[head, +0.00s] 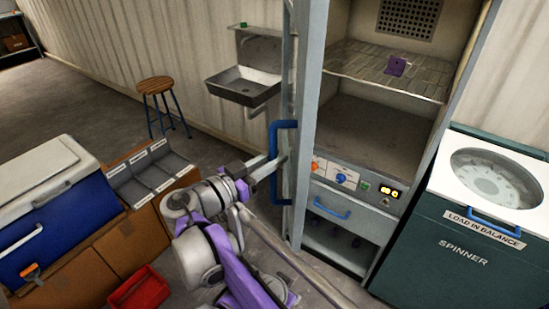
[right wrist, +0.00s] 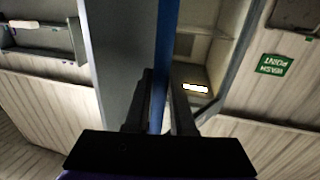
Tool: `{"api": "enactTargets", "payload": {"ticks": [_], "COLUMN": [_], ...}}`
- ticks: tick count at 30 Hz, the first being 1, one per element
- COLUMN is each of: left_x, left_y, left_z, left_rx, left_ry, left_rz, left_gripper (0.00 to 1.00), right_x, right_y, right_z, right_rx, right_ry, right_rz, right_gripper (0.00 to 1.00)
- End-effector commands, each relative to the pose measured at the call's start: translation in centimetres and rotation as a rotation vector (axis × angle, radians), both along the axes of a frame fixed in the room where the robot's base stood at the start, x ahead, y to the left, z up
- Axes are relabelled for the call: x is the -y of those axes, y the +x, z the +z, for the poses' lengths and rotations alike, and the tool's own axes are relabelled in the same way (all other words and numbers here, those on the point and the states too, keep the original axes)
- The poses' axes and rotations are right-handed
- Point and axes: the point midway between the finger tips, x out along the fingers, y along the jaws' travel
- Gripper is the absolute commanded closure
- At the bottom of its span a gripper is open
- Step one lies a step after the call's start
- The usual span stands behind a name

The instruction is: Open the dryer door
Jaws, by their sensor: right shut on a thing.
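The dryer (head: 385,110) is the tall grey cabinet in the head view. Its front stands open, so its inside and wire shelf show. The grey door (head: 311,80) stands at the cabinet's left side, seen at a steep angle. Its blue bar handle (head: 273,142) faces left. My right gripper (head: 281,161) reaches in from the lower left and is shut on this handle. In the right wrist view the blue handle (right wrist: 165,45) runs between the two dark fingers. My left gripper is not in view.
A purple piece (head: 396,66) rests on the wire shelf. A spinner (head: 462,255) stands to the right. A sink (head: 242,84) hangs on the wall and a stool (head: 155,86) stands left of it. A blue cooler (head: 55,215) and red bin (head: 140,292) are at the lower left.

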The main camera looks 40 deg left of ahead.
Motion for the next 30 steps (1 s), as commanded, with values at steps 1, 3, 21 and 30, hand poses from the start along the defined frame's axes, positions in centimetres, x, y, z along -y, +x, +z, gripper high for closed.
{"api": "enactTargets", "payload": {"ticks": [1, 3, 21, 30], "left_x": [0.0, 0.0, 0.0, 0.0], "left_y": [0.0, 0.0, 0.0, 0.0], "left_z": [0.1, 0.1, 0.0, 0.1], "left_rx": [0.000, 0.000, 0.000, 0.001], "left_ry": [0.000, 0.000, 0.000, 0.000], "left_rz": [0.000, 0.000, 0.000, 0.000], "left_gripper": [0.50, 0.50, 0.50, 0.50], "right_x": [-0.1, -0.1, 0.0, 0.0], "right_y": [0.1, 0.1, 0.0, 0.0], "right_z": [0.2, 0.2, 0.1, 1.7], "right_rx": [0.005, 0.005, 0.003, 0.002], "right_ry": [-0.002, -0.002, -0.001, 0.000], "right_rz": [0.003, 0.003, 0.001, 0.001], "right_gripper": [1.00, 1.00, 0.48, 0.48]}}
